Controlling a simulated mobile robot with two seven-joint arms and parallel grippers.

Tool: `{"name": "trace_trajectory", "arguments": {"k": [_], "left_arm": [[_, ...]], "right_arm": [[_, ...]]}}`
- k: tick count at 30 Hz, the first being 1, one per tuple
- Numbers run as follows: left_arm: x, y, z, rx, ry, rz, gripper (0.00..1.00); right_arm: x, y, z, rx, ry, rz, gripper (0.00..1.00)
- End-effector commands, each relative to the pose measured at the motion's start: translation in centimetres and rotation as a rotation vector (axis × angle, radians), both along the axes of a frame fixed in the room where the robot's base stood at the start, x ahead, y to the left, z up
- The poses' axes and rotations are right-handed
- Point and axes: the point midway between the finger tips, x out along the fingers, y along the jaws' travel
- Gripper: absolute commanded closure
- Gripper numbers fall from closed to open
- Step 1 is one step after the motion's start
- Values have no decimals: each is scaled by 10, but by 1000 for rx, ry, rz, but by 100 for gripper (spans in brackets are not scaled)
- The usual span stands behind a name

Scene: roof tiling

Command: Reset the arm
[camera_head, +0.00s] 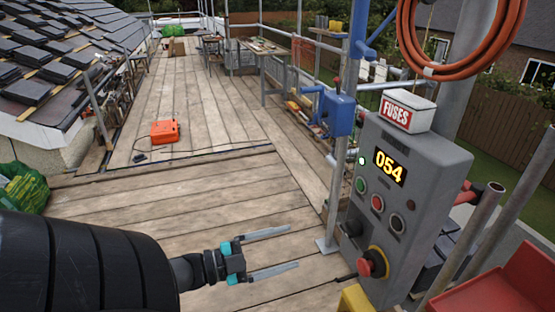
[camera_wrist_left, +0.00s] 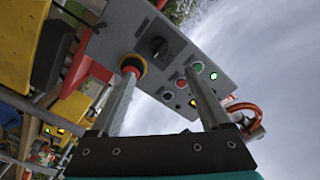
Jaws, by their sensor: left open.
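My left gripper (camera_head: 272,252) is open and empty over the plank deck, left of a grey control box (camera_head: 410,170). The box carries a lit 054 display (camera_head: 389,166), small round buttons, a black knob (camera_head: 351,225) and a red stop button (camera_head: 371,264) with a yellow collar. In the left wrist view the two fingers (camera_wrist_left: 160,100) stand apart in front of the box face (camera_wrist_left: 130,30). The red button (camera_wrist_left: 131,65) shows close to one finger; I cannot tell whether they touch. My right gripper is in neither view.
A white FUSES box (camera_head: 408,110) sits on the control box. A blue clamp (camera_head: 338,112) and scaffold poles stand along the right. An orange case (camera_head: 165,131) lies on the planks. Green sacking (camera_head: 22,187) is at left. The middle deck is mostly clear.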

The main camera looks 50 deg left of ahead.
Motion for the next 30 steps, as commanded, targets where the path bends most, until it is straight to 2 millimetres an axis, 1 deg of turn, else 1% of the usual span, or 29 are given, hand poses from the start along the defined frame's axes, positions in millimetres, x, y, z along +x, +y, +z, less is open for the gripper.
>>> {"name": "trace_trajectory", "arguments": {"k": [3,6,21,23,25,26,29,30], "left_arm": [[-6,3,0,1,0,1,20],[-8,3,0,1,0,1,20],[-7,3,0,1,0,0,20],[-7,4,-2,-1,4,6,20],[-7,9,-14,-7,24,31,20],[-8,12,-23,-12,41,51,20],[-12,29,-73,-40,132,154,20],[-17,35,-100,-55,183,206,20]], "right_arm": [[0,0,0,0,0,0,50],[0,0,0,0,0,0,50],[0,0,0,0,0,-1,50],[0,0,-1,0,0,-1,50],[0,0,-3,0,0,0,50],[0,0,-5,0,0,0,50],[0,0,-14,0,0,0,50],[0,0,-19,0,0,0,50]]}}
